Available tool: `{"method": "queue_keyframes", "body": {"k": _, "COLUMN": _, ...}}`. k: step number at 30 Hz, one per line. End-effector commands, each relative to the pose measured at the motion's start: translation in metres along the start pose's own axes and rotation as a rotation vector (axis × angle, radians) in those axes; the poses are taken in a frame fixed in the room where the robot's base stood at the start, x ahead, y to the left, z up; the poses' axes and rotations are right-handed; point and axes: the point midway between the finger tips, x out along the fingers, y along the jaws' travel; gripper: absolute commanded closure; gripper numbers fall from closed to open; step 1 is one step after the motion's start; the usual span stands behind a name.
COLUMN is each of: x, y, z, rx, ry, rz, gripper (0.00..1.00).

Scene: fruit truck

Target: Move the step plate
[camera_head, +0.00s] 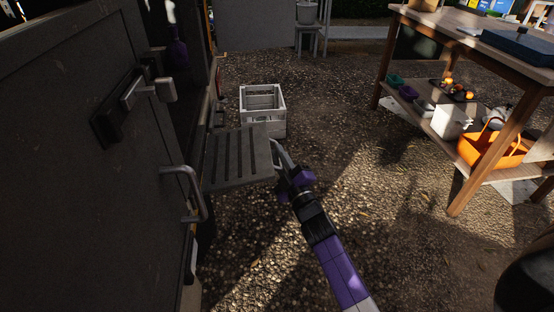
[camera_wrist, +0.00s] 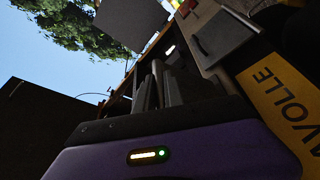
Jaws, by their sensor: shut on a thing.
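The step plate (camera_head: 238,157) is a grey slatted panel. It juts out low from the truck's side, roughly level, left of the middle in the head view. My gripper (camera_head: 278,153) is at the plate's right-hand outer edge, with my purple and black arm reaching up from the bottom. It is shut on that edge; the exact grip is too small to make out. The wrist view shows my gripper's grey fingers (camera_wrist: 158,84) close together. I cannot make out the plate clearly there.
The dark truck door (camera_head: 85,190), with a latch and a grab handle (camera_head: 188,192), fills the left. A white crate (camera_head: 262,106) stands on the gravel behind the plate. A wooden table (camera_head: 463,40) with an orange basket (camera_head: 490,150) on its lower shelf stands right. Gravel between is clear.

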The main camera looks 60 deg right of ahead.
Motion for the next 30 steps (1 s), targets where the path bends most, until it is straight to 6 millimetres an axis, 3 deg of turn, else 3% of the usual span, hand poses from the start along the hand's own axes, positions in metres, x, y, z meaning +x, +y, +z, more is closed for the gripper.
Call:
{"method": "queue_keyframes", "body": {"k": 1, "x": -0.003, "y": -0.010, "z": 0.006, "rx": 0.000, "ry": 0.003, "rz": -0.001, "gripper": 1.00}}
{"method": "queue_keyframes", "body": {"k": 12, "x": -0.008, "y": -0.027, "z": 0.019, "rx": 0.000, "ry": 0.001, "rz": -0.001, "gripper": 1.00}}
{"method": "queue_keyframes", "body": {"k": 29, "x": -0.008, "y": -0.029, "z": 0.020, "rx": -0.001, "ry": 0.000, "rz": -0.001, "gripper": 1.00}}
{"method": "queue_keyframes", "body": {"k": 30, "x": -0.008, "y": -0.029, "z": 0.020, "rx": -0.001, "ry": 0.000, "rz": 0.000, "gripper": 0.85}}
